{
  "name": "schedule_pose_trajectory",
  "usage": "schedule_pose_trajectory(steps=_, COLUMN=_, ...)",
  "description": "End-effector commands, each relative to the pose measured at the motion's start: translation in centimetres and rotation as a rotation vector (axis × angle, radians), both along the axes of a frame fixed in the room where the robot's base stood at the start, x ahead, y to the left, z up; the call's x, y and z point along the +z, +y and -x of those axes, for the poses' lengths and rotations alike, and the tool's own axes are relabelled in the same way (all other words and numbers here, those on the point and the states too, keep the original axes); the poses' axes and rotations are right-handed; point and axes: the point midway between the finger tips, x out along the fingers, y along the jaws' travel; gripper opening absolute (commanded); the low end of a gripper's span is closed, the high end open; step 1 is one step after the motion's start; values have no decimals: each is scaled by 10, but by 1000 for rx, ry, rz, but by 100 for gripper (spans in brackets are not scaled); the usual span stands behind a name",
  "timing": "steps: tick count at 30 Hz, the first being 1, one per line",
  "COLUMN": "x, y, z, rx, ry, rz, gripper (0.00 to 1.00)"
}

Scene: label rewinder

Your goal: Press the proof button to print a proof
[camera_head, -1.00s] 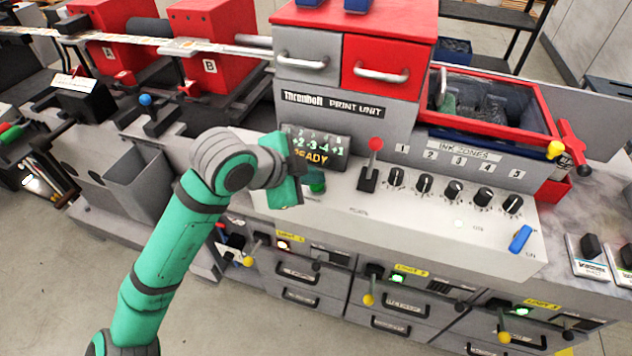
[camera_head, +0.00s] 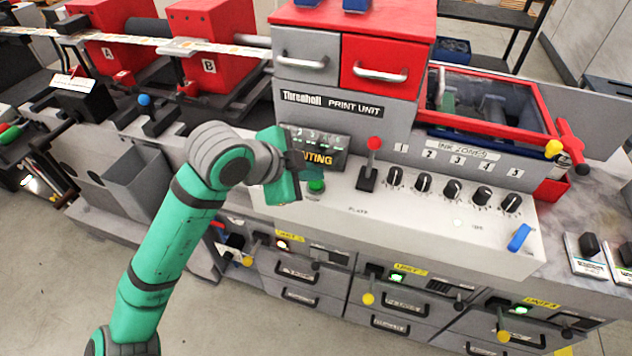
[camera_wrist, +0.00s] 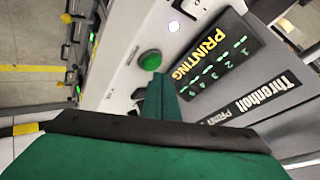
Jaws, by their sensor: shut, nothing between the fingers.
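The green round button (camera_head: 317,186) sits on the light sloped panel below the print unit's display. It also shows in the wrist view (camera_wrist: 150,60), clear of my finger and uncovered. My gripper (camera_head: 312,172) is shut and empty, right beside and above the button; in the wrist view its dark green fingertips (camera_wrist: 158,92) point just short of it. A small gap seems to lie between them. The display (camera_head: 318,150) is partly hidden by my gripper in the head view; in the wrist view it reads "PRINTING" (camera_wrist: 200,52) in yellow.
Right of the button stand a red-knobbed lever (camera_head: 374,146), a row of black ink knobs (camera_head: 424,183) and a blue switch (camera_head: 520,238). Drawers with silver handles rise behind.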

Motion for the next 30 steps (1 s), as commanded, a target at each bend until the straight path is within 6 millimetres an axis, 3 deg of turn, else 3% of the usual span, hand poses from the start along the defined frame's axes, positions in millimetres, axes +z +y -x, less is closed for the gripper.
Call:
schedule_pose_trajectory(steps=14, x=7, y=2, z=0, rx=2, ry=0, rz=0, gripper=0)
schedule_pose_trajectory(steps=30, x=50, y=-1, z=0, rx=-2, ry=0, rz=0, gripper=0)
